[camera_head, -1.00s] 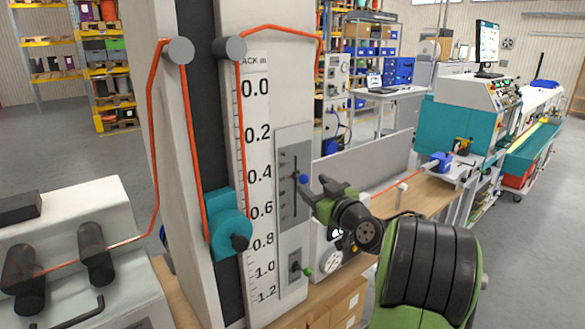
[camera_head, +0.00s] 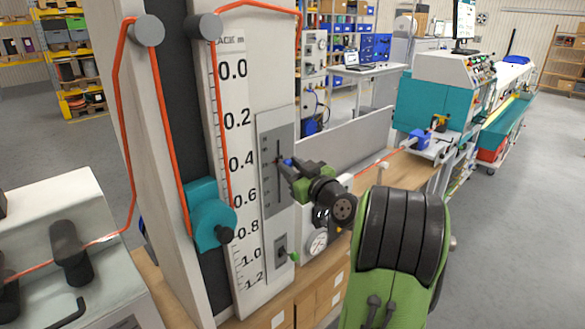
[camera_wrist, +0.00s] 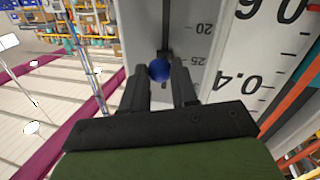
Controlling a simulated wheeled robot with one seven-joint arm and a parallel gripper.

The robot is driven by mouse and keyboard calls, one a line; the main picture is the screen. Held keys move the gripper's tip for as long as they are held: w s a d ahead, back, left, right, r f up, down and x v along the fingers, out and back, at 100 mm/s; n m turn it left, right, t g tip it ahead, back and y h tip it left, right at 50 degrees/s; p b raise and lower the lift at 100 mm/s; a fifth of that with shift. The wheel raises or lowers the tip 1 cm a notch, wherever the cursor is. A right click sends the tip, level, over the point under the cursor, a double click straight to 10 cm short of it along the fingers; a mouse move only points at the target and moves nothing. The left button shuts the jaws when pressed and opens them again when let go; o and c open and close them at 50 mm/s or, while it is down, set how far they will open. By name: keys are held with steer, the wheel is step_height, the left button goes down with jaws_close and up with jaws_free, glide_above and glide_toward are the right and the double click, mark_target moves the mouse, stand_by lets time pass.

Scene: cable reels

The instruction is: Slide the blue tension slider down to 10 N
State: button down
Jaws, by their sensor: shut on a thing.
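The blue tension slider knob (camera_head: 287,162) sits in the dark vertical slot of a grey scale plate (camera_head: 268,130) on the front of the tall column. My gripper (camera_head: 291,166) reaches it from the right and is shut on it. In the wrist view, the blue knob (camera_wrist: 159,70) lies between the two dark fingertips of my gripper (camera_wrist: 160,78). The printed 25 is close beside the knob and the 20 is farther along the plate. The fingers partly hide the slot, and the exact reading is hard to tell.
A teal dancer block (camera_head: 207,215) carries the orange cable beside a printed length scale (camera_head: 237,130) to the left. A grey panel (camera_head: 345,140) stands behind my gripper.

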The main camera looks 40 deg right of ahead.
step_height(320, 180, down, 13)
steer(key=b, duration=1.6)
steer(key=shift+r+b, duration=0.15)
steer(key=shift+b, duration=0.2)
steer(key=c, duration=1.2)
jaws_free()
steer(key=o, duration=0.3)
steer(key=shift+r, duration=0.1)
